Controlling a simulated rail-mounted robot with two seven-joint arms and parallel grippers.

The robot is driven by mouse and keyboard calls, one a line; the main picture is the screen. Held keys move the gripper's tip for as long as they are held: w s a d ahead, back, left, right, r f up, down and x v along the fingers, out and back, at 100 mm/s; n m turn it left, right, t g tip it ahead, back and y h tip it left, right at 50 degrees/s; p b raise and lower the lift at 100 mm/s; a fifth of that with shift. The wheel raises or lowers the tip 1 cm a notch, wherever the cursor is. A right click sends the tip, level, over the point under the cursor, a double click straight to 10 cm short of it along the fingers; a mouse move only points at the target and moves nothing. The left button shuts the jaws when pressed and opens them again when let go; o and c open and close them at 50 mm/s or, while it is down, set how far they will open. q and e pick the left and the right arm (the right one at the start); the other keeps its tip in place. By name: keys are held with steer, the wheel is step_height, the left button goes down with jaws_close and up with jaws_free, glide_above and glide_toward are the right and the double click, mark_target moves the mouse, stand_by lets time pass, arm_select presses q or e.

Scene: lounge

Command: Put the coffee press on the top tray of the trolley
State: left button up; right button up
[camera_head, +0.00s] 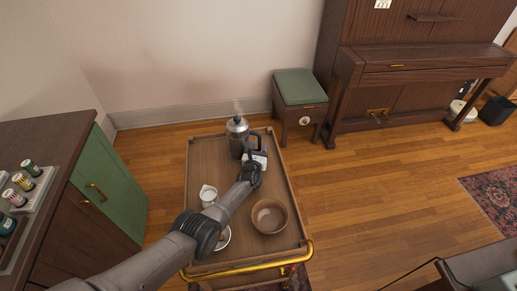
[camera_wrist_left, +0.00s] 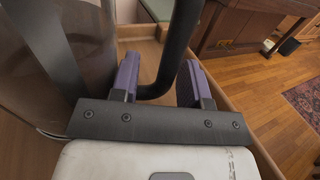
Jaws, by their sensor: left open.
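The coffee press (camera_head: 237,136) is a dark metal and glass pot with a domed lid and a black handle. It appears upright at the far end of the trolley's top tray (camera_head: 208,160), with steam above it. My left gripper (camera_head: 254,150) is open at its handle side. In the left wrist view the black handle (camera_wrist_left: 178,50) passes between the two purple-padded fingers, with gaps visible beside it. The pot's body (camera_wrist_left: 75,45) is close on the left there. Its base is partly hidden. My right gripper is not in view.
A white jug (camera_head: 208,196), a wooden bowl (camera_head: 269,216) and a partly hidden white dish (camera_head: 223,239) are on the tray. A gold rail (camera_head: 250,264) edges its near end. A green-topped stool (camera_head: 299,88) stands beyond; a cabinet (camera_head: 110,185) is left. Floor right is open.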

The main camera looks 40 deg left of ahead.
arm_select(q)
steer(key=shift+r, duration=0.1)
steer(key=shift+r+p, duration=0.25)
steer(key=shift+p, duration=0.15)
steer(key=p+v, duration=0.4)
steer(key=v, duration=0.2)
steer(key=shift+p, duration=0.4)
steer(key=shift+p+v, duration=0.35)
steer(key=shift+v, duration=0.4)
steer(key=shift+f, duration=0.15)
